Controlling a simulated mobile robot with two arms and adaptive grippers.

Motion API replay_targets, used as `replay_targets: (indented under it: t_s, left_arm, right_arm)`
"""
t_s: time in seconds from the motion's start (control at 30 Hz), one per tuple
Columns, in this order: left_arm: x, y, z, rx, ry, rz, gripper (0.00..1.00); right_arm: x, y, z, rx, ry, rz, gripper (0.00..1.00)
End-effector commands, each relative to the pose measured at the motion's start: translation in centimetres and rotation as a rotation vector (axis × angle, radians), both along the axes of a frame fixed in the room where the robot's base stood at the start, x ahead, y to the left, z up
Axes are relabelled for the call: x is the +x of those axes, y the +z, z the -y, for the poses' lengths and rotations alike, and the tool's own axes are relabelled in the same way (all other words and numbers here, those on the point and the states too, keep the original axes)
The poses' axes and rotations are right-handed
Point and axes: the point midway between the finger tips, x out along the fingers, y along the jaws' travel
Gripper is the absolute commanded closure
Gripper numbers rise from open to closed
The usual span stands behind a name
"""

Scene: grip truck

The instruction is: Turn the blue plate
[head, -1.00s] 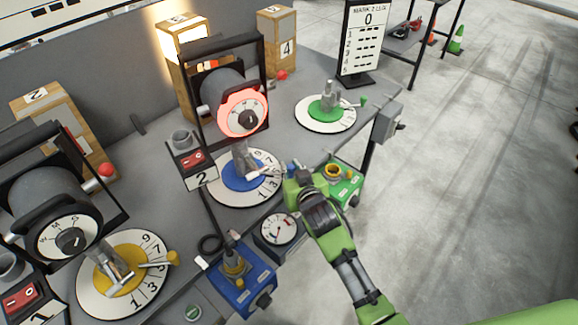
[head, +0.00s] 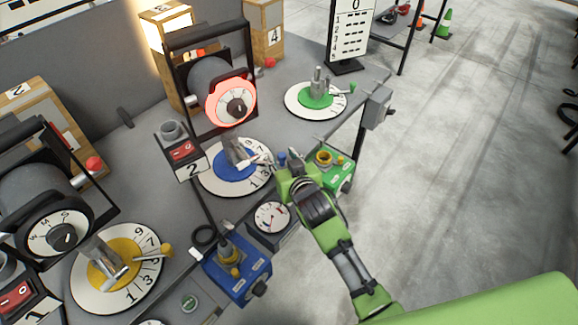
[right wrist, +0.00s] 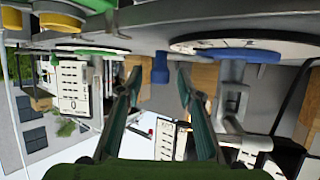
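The blue plate (head: 234,166) is a blue disc on a white numbered dial, with a grey metal fitting standing on it. It also shows in the right wrist view (right wrist: 238,55), which looks upside down. A blue knob (right wrist: 161,68) stands out at the plate's side, and it shows small in the head view (head: 282,158). My right gripper (head: 273,161) is at the dial's right edge. In the right wrist view its two fingers (right wrist: 158,78) are apart, with the blue knob between or just beyond their tips. Contact cannot be told. My left gripper is not in view.
A green plate (head: 317,97) lies behind, and a yellow plate (head: 112,262) is at the front left. A green box (head: 340,172), a gauge (head: 271,217) and a blue box (head: 238,268) are along the table's front edge. A framed machine (head: 215,80) stands behind the blue plate.

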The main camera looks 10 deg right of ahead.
Motion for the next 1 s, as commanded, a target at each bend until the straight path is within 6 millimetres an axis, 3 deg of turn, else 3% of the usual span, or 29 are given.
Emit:
replay_targets:
  t_s: [0.3, 0.5, 1.0]
  left_arm:
    - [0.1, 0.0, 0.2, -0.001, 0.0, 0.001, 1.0]
    - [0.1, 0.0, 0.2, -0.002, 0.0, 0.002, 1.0]
    - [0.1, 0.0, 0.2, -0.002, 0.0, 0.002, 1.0]
  right_arm:
    - [-5.9, 2.4, 0.7, 0.002, 0.001, -0.001, 0.66]
    - [-8.7, 3.6, 1.1, 0.0, 0.001, -0.001, 0.66]
    - [-9.7, 4.1, 1.2, 0.0, 0.001, 0.0, 0.66]
